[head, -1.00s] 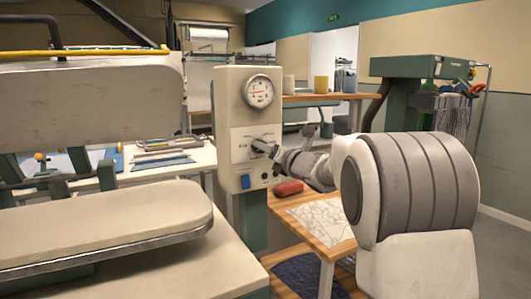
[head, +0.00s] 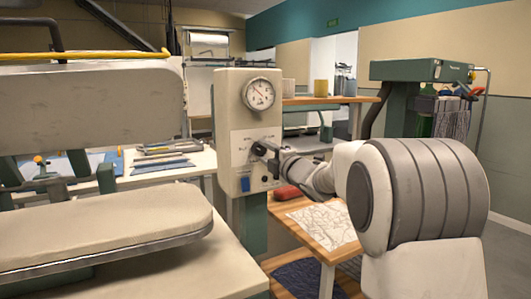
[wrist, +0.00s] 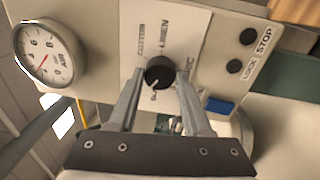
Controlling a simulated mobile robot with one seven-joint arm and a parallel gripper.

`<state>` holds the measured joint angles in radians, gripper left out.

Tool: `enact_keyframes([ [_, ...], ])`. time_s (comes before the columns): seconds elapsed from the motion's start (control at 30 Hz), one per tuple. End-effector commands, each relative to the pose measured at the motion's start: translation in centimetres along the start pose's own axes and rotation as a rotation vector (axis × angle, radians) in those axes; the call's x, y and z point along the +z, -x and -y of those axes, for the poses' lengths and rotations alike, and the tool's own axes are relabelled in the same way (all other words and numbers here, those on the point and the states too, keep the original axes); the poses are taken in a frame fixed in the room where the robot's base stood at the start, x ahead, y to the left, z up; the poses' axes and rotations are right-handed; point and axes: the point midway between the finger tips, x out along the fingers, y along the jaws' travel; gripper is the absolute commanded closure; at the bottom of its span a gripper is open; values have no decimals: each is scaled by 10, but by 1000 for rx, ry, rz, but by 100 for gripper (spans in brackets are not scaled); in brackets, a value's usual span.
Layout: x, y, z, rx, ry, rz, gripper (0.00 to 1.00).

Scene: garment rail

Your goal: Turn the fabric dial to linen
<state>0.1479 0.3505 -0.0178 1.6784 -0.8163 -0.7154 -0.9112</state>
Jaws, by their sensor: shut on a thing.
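The fabric dial is a small black round knob (wrist: 160,72) on a white label plate (wrist: 201,22) in the wrist view. A pale mark on the knob points down and slightly left in that view. The words COTTON and LINEN show above the knob; other lettering below it is partly hidden by my fingers. My gripper (wrist: 161,78) is shut on the knob, one finger on each side. In the head view my gripper (head: 266,152) reaches the front of the cream control box (head: 228,110) from the right and largely hides the knob.
A round gauge (head: 258,94) sits above the dial, with a blue button (head: 245,184) below. The wrist view shows STOP and LOCK labels by black buttons. A padded press (head: 100,225) stands left. A wooden table (head: 310,238) with a red object (head: 287,192) lies behind my arm.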

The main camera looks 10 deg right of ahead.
Motion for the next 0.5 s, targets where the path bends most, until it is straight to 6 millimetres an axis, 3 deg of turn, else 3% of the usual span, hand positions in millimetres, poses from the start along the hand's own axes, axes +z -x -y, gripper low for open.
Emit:
enact_keyframes([
  [0.5,-1,0,0,7,-489,34,100],
])
